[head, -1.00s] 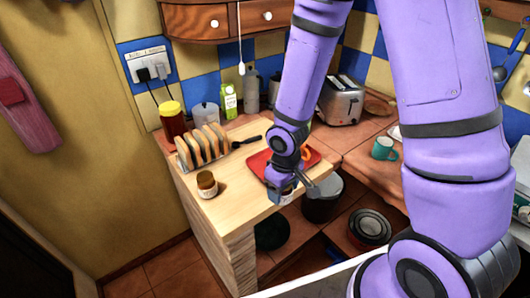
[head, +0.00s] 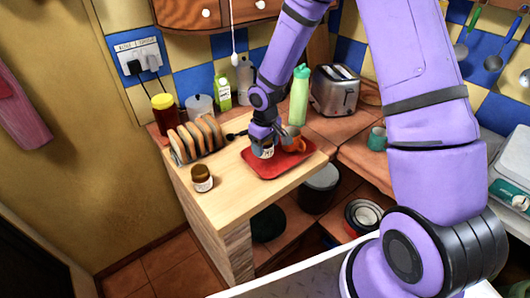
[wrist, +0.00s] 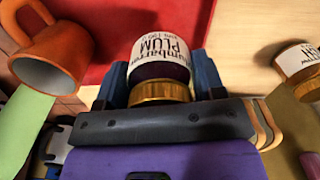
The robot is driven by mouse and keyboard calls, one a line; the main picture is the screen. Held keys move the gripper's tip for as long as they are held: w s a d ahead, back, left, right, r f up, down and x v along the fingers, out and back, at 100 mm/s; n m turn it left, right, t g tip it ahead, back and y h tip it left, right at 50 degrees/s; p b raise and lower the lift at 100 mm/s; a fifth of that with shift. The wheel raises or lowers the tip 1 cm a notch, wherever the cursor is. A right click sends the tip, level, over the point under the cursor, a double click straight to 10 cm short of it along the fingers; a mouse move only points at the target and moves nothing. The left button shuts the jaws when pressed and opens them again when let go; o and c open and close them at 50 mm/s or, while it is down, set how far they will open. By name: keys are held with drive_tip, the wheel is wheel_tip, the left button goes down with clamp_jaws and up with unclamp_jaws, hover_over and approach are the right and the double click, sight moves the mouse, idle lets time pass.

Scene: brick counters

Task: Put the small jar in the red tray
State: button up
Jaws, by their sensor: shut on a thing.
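My gripper (head: 264,142) is shut on a small jar (head: 264,153) with a gold lid and a white label. In the wrist view the label on the held jar (wrist: 160,52) reads "PLUM", and the two blue fingers (wrist: 165,82) press its sides. The jar is over the left part of the red tray (head: 272,172), which lies on the wooden counter. I cannot tell whether its base touches the tray. The tray also shows in the wrist view (wrist: 98,30).
An orange mug (head: 295,145) is on the tray, right of the held jar. A similar jar (head: 202,180) stands on bare wood at the left. A toast rack (head: 195,138) stands behind it. A green bottle (head: 299,97) and toaster (head: 336,90) are behind the tray.

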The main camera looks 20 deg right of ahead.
sight(265, 152)
drive_tip(key=shift+w+f, duration=0.1)
drive_tip(key=shift+f, duration=1.65)
drive_tip(key=shift+f, duration=0.15)
drive_tip(key=o, duration=1.1)
drive_tip(key=shift+o, duration=0.2)
